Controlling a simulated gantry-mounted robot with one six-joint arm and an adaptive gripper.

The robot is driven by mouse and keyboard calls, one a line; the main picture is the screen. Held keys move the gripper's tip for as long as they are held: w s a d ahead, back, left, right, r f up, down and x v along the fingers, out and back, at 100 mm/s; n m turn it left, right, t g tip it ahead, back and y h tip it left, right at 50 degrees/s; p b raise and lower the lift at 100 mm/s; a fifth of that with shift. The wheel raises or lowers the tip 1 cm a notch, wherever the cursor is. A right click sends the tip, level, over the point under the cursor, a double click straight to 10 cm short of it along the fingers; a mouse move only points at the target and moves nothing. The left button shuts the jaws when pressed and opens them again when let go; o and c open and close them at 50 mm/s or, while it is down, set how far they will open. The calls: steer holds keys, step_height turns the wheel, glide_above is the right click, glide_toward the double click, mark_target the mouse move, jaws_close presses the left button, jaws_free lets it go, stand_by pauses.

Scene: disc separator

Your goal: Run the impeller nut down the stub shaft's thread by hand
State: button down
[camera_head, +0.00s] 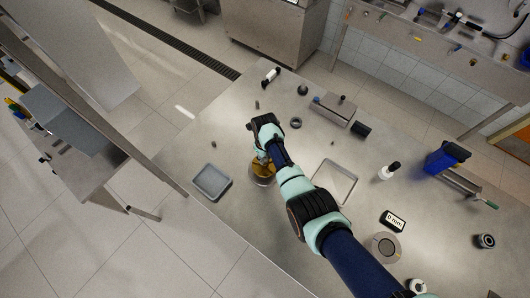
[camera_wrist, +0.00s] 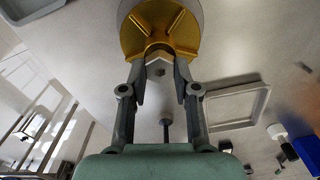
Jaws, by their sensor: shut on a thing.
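A brass-coloured impeller (camera_wrist: 133,38) with raised vanes sits on a round grey base at the top of the wrist view. In the head view the impeller (camera_head: 261,171) stands on the steel table, partly covered by my arm. A grey hex nut (camera_wrist: 159,67) is at the impeller's centre, between my fingertips. My gripper (camera_wrist: 158,75) is shut on the nut, with one finger on each side. In the head view my gripper (camera_head: 262,158) is over the impeller. The stub shaft and its thread are hidden, so I cannot tell how far down the nut is.
A grey tray (camera_head: 211,182) lies left of the impeller, and a shallow square tray (camera_head: 334,182) lies to its right under my arm.

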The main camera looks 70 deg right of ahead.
steer(key=c, duration=0.8)
jaws_free()
steer(key=n, duration=2.4)
jaws_close()
steer(key=shift+d+m, duration=0.1)
steer(key=shift+m, duration=1.5)
